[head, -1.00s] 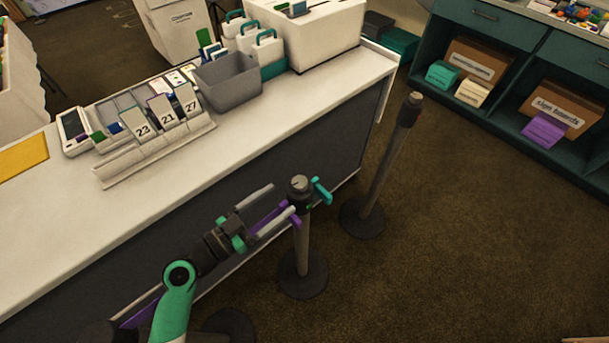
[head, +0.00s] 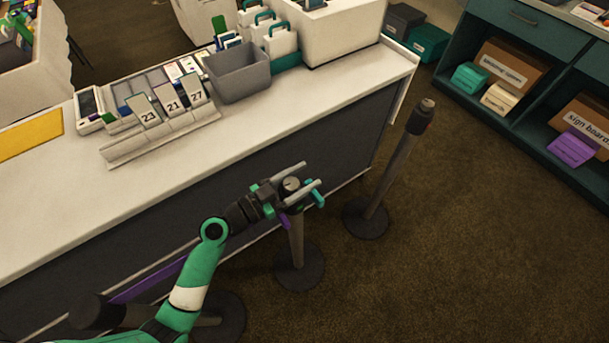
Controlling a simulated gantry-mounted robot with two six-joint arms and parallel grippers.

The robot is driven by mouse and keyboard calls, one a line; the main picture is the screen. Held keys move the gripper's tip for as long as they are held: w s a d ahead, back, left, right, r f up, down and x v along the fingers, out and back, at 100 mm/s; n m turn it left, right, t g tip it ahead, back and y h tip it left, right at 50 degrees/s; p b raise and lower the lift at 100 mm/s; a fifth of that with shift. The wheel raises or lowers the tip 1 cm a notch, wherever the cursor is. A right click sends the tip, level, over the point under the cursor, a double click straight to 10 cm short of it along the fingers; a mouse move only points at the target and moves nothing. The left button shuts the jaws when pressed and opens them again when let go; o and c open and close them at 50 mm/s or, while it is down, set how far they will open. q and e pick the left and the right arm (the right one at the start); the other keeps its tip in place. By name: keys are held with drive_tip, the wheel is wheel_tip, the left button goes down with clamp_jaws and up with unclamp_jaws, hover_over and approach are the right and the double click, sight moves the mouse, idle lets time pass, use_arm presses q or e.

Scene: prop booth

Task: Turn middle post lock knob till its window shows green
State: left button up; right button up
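The middle post (head: 297,242) stands upright in front of the counter. Its round grey lock knob (head: 291,184) is on top, and a teal clip juts from the right of the head. My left gripper (head: 311,174) is open, with one grey finger on the far side of the knob and one on the near side. I cannot tell whether the fingers touch the knob. I cannot make out the knob's window or its colour. My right gripper is not in view.
Another post (head: 396,165) stands to the right. A third post (head: 101,313) is at the lower left, partly behind my arm, near a purple belt (head: 150,283). The white counter (head: 330,97) holds a grey bin (head: 237,77) and numbered cards. Carpet at the lower right is clear.

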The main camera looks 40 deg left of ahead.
use_arm(q)
clamp_jaws()
drive_tip(key=shift+n+y+p, duration=0.5)
drive_tip(key=shift+y+p, duration=0.05)
drive_tip(key=shift+y, duration=0.05)
drive_tip(key=shift+a+n+y, duration=0.2)
drive_tip(key=shift+n+y, duration=0.1)
drive_tip(key=shift+y, duration=0.2)
drive_tip(key=shift+o, duration=1.8)
unclamp_jaws()
drive_tip(key=shift+w, duration=0.1)
